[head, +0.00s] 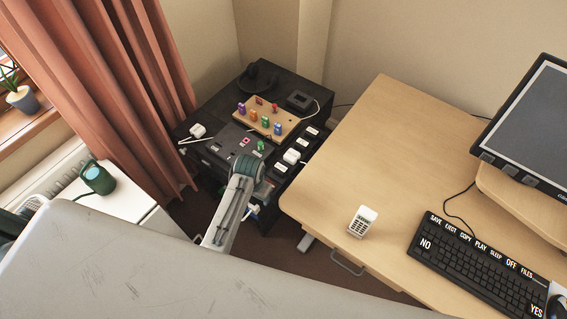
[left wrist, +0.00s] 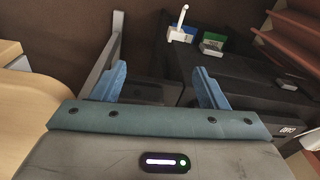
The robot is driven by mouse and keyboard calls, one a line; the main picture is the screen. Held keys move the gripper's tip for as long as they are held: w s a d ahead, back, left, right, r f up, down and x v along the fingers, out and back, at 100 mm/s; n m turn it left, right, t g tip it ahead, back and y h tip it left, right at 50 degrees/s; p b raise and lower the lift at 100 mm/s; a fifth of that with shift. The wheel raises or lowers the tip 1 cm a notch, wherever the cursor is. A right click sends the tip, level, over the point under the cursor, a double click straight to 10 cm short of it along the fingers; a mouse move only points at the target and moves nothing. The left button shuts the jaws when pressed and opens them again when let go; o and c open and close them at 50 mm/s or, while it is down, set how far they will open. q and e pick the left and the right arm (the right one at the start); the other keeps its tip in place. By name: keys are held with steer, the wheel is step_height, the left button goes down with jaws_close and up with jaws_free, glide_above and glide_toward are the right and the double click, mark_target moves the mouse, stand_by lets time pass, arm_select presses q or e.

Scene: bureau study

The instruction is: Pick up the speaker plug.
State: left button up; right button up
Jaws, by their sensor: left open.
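Two white plug-like pieces show on the black cabinet in the head view: one (head: 197,130) lies at its left end with a white lead, and one (head: 291,156) sits on the dark labelled strip at right. I cannot read which is the speaker plug. My left gripper (head: 250,168) is over the cabinet's near side, its fingers mostly hidden by the arm. In the left wrist view, the blue fingers of the left gripper (left wrist: 162,78) are apart with nothing between them. A white piece (left wrist: 180,35) with an upright stem is beyond the right finger. My right gripper is not in view.
The black cabinet (head: 222,148) carries a wooden tray (head: 268,112) of coloured pieces. A wooden desk (head: 390,130) stands close at right, with a white calculator-like device (head: 362,221) and a keyboard (head: 480,262). A curtain (head: 115,85) hangs at left.

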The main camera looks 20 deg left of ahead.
arm_select(q)
steer(key=w+r, duration=0.1)
steer(key=r, duration=0.2)
steer(key=w+d+r, duration=0.1)
steer(key=w+r, duration=0.1)
steer(key=r, duration=0.2)
steer(key=w+d+r, duration=0.1)
steer(key=w+r, duration=0.1)
steer(key=r, duration=0.1)
steer(key=shift+w+d+r, duration=0.1)
steer(key=shift+r, duration=0.3)
step_height(320, 180, up, 3)
steer(key=m+g, duration=0.1)
glide_above(280, 168)
steer(key=shift+m, duration=0.3)
steer(key=f, duration=0.3)
steer(key=f+p, duration=0.1)
steer(key=f, duration=0.1)
steer(key=shift+w, duration=0.3)
steer(key=f, duration=0.1)
steer(key=f+p, duration=0.1)
steer(key=f, duration=0.1)
steer(key=f+p, duration=0.1)
steer(key=f, duration=0.1)
steer(key=shift+s, duration=0.35)
steer(key=shift+f, duration=0.15)
steer(key=c, duration=1)
